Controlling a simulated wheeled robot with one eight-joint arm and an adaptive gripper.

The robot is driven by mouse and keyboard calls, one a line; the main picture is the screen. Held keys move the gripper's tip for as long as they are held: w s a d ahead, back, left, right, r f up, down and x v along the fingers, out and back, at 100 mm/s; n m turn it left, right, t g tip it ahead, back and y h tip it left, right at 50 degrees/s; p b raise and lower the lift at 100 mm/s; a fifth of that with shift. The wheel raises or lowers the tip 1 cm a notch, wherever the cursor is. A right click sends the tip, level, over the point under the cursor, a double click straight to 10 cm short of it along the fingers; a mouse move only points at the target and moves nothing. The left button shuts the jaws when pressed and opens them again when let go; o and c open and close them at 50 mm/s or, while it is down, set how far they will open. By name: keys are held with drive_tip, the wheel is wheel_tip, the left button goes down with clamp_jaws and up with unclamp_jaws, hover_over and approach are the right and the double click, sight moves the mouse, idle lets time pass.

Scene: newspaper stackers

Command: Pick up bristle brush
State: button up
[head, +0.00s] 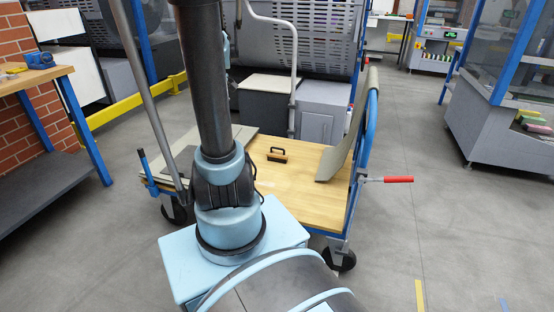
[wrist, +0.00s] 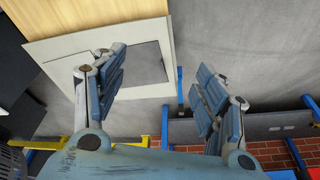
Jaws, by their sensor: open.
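The bristle brush (head: 277,155) is small, with a wooden body and a dark handle on top. It lies on the wooden deck of a cart (head: 305,199) in the head view. Its bristles are too small to make out. The brush does not show in the wrist view. My gripper (wrist: 161,64) is open and empty in the wrist view, its two blue padded fingers spread wide apart. It is over the cart's edge region, apart from the brush. The gripper itself cannot be made out in the head view.
Flat boards (head: 187,160) lie on the cart's left side, and a curved beige panel (head: 339,145) stands on its right. A blue handle frame (head: 370,130) rises at the right end. A workbench (head: 40,77) stands left.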

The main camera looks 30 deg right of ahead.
drive_tip(key=w+d+f+n, duration=0.1)
drive_tip(key=w+d+f, duration=0.25)
drive_tip(key=d, duration=0.35)
drive_tip(key=w+d+f+n+t, duration=0.1)
drive_tip(key=w+d+f, duration=0.2)
drive_tip(key=w+d, duration=0.3)
drive_tip(key=w+d+f, duration=0.3)
drive_tip(key=w+d, duration=0.1)
drive_tip(key=d, duration=0.4)
drive_tip(key=d+f+n+t, duration=0.1)
drive_tip(key=d+f+n, duration=0.2)
drive_tip(key=d+f, duration=1.75)
approach(275, 153)
drive_tip(key=x, duration=0.4)
drive_tip(key=shift+d+f, duration=0.15)
drive_tip(key=shift+f, duration=0.2)
drive_tip(key=shift+w+a+x, duration=0.1)
drive_tip(key=shift+a+x, duration=0.05)
drive_tip(key=shift+x, duration=1.4)
drive_tip(key=shift+w+a+x, duration=0.1)
drive_tip(key=shift+a+x, duration=0.05)
drive_tip(key=shift+x, duration=1.4)
drive_tip(key=shift+r, duration=0.15)
drive_tip(key=shift+c, duration=0.2)
drive_tip(key=c, duration=1.4)
